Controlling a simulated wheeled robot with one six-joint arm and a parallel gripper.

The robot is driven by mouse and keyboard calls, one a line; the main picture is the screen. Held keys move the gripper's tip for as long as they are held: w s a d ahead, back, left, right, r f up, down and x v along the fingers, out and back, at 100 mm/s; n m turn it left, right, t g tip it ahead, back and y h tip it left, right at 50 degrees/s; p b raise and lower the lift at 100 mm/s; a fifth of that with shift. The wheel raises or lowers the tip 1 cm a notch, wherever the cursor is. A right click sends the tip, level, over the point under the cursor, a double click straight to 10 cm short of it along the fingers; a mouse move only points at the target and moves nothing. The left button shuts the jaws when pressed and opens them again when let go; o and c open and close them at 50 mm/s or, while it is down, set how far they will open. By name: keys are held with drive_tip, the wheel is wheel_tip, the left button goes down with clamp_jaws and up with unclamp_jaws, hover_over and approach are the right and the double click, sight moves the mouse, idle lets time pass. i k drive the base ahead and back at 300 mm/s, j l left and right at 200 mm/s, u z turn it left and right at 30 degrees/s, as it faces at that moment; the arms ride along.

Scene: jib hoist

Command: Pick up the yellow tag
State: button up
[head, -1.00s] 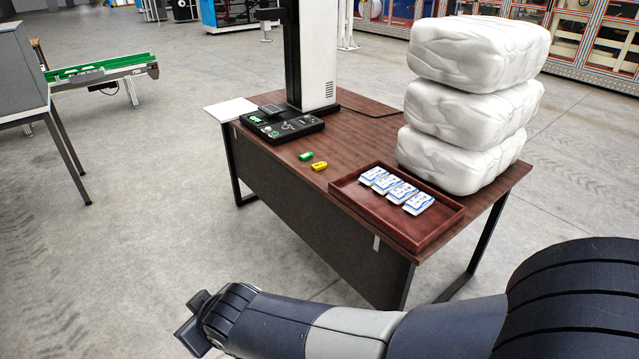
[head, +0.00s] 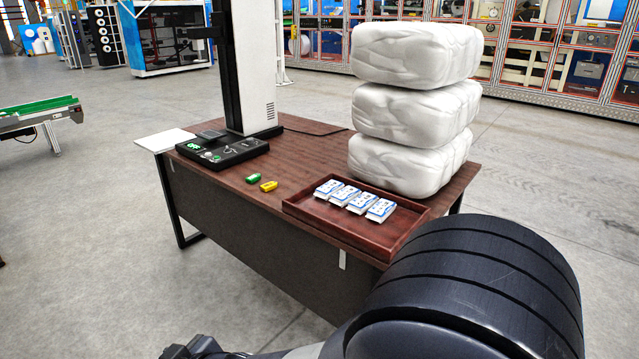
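The yellow tag (head: 269,186) lies on the brown wooden table (head: 310,150), near its front edge. A green tag (head: 253,178) lies just to the left of it, a little apart. My gripper (head: 190,350) is only partly in view at the bottom edge, low in front of the table and well away from the yellow tag. Its fingers are cut off or hidden, so I cannot tell whether it is open or shut.
A red-brown tray (head: 400,240) with several blue-and-white packs stands right of the tags. Stacked white bundles (head: 415,110) stand behind it. A black panel (head: 222,152) and a tall white-and-black column (head: 250,70) stand at the left. The tabletop around the tags is clear.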

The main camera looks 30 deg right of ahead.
sight(268, 186)
drive_tip(key=z, duration=0.45)
drive_tip(key=i+j+z, duration=0.1)
drive_tip(key=z, duration=0.4)
drive_tip(key=j+z, duration=0.15)
drive_tip(key=z, duration=0.3)
drive_tip(key=i+j+z, duration=0.1)
drive_tip(key=z, duration=0.4)
drive_tip(key=j+z, duration=0.8)
drive_tip(key=j, duration=0.15)
drive_tip(key=k+j+z, duration=0.15)
drive_tip(key=j+z, duration=0.25)
drive_tip(key=k+j+z, duration=0.2)
drive_tip(key=j+z, duration=0.25)
drive_tip(key=k+j, duration=0.3)
drive_tip(key=j, duration=0.25)
drive_tip(key=k+j+z, duration=0.15)
drive_tip(key=k+j, duration=0.15)
drive_tip(key=j, duration=0.25)
drive_tip(key=k+j, duration=0.35)
drive_tip(key=j, duration=0.15)
drive_tip(key=k+j+z, duration=0.15)
drive_tip(key=k+j, duration=0.2)
drive_tip(key=j, duration=0.15)
